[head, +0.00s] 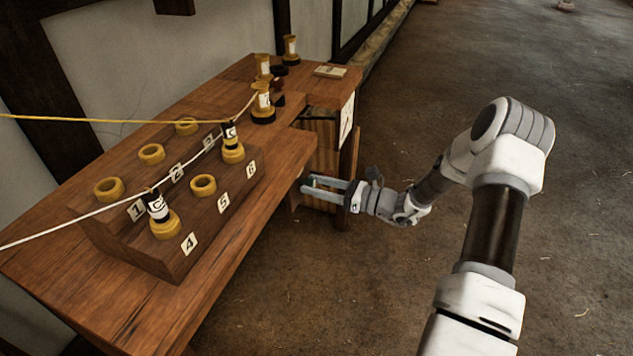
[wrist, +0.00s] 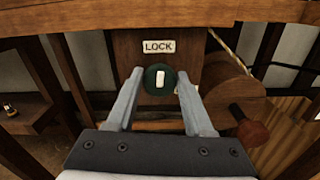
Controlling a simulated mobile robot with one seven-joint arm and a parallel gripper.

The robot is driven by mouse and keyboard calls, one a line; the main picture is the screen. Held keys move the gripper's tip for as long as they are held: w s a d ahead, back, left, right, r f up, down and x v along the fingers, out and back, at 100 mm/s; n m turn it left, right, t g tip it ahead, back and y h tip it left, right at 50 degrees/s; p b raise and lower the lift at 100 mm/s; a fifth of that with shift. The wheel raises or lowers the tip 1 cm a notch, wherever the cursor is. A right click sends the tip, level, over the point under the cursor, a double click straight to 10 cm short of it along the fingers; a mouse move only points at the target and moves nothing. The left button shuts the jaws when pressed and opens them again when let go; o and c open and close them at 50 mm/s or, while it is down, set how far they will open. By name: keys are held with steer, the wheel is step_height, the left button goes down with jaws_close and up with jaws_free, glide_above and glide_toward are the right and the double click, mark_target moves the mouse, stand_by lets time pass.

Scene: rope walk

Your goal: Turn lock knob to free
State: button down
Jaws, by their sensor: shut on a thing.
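The lock knob (wrist: 152,86) is a round dark green knob with a white bar on its face, on a wooden panel in the wrist view. The bar stands nearly upright, its top pointing toward the LOCK label (wrist: 158,47) above. My gripper (wrist: 160,74) has one finger on each side of the knob and is shut on it. In the head view my gripper (head: 307,186) reaches in below the right edge of the bench, and the knob is hidden there.
A wooden drum with a crank handle (wrist: 250,130) sits right of the knob, close to my right finger. The bench top (head: 230,280) overhangs above. It bears a stepped rack (head: 125,250) with numbered yellow rings and roped bobbins.

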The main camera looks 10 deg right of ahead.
steer(key=m+p, duration=0.4)
steer(key=shift+d+r, duration=0.1)
steer(key=shift+r, duration=0.1)
steer(key=m+p, duration=0.1)
steer(key=m, duration=0.2)
steer(key=m+p, duration=0.2)
steer(key=shift+w+f+m, duration=0.1)
steer(key=shift+f+m, duration=0.1)
steer(key=shift+m, duration=0.2)
steer(key=m+p, duration=0.2)
steer(key=m, duration=0.3)
steer(key=shift+f, duration=0.15)
steer(key=m+p, duration=0.1)
steer(key=m, duration=0.4)
steer(key=shift+f+m, duration=0.15)
steer(key=shift+m, duration=0.25)
steer(key=shift+c, duration=1.7)
jaws_free()
